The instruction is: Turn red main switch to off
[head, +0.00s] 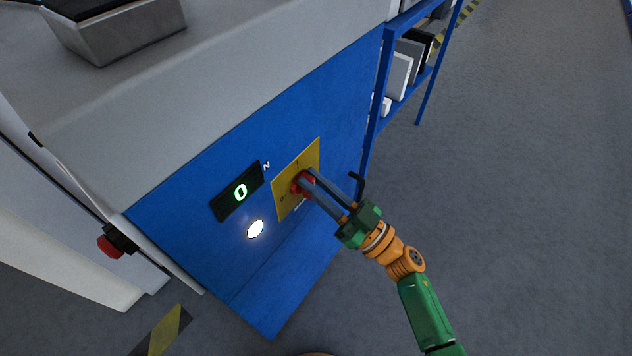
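The red main switch (299,186) sits on a yellow plate (284,205) on the blue front panel of the machine. My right gripper (305,181) reaches in from the lower right, with its two long fingers at the red switch. The fingertips cover part of the switch, so its exact turn position is hard to read. The fingers look set around the knob, but I cannot tell whether they press on it. My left gripper is not in view.
Left of the plate are a display (238,191) reading 0 and a lit white button (255,229). A red push button (109,246) sticks out at the machine's left side. A blue shelf (408,75) stands behind at the right. The grey floor (530,180) at the right is clear.

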